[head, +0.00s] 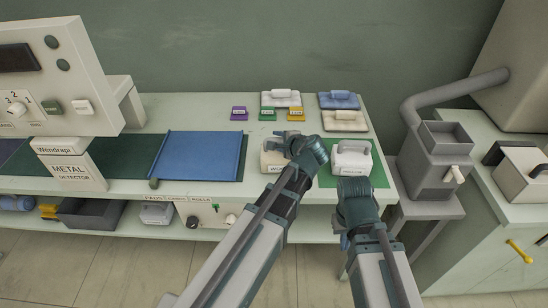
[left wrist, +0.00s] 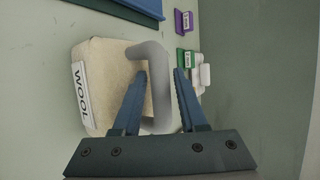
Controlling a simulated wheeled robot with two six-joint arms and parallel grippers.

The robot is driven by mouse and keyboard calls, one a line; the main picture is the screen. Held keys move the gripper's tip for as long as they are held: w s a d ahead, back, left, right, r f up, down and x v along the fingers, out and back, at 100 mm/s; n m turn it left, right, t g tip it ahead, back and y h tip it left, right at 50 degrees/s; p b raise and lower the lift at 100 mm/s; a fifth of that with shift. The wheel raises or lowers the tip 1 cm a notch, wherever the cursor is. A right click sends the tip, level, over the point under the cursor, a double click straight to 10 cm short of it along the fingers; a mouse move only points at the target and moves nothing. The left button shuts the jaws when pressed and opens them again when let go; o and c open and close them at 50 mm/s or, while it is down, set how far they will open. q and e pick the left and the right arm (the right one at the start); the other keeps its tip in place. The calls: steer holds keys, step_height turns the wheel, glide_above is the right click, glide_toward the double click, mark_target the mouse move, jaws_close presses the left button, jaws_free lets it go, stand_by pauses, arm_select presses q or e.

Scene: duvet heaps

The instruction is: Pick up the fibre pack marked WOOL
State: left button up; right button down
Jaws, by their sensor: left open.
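The fibre pack marked WOOL (left wrist: 105,90) is a cream block with a grey loop handle (left wrist: 159,85) and a white label reading WOOL. In the head view the pack (head: 270,162) sits on the table, partly hidden by my left gripper (head: 292,143). In the left wrist view my left gripper (left wrist: 161,74) is open, one finger on each side of the handle's bar, which shows between them. My right gripper (head: 346,238) is low at the table's front edge; its fingers are not clear.
A white pack with a grey handle (head: 352,158) stands on a green mat (head: 378,174) to the right. More packs (head: 281,99) and coloured tags (head: 239,113) are behind. A blue sheet (head: 200,157) and a metal detector (head: 68,172) are at left. A grey machine (head: 432,165) stands right.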

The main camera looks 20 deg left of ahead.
arm_select(q)
steer(key=shift+s+d+r, duration=0.1)
steer(key=shift+s+d, duration=0.05)
steer(key=shift+c, duration=0.5)
jaws_close()
stand_by(0.7)
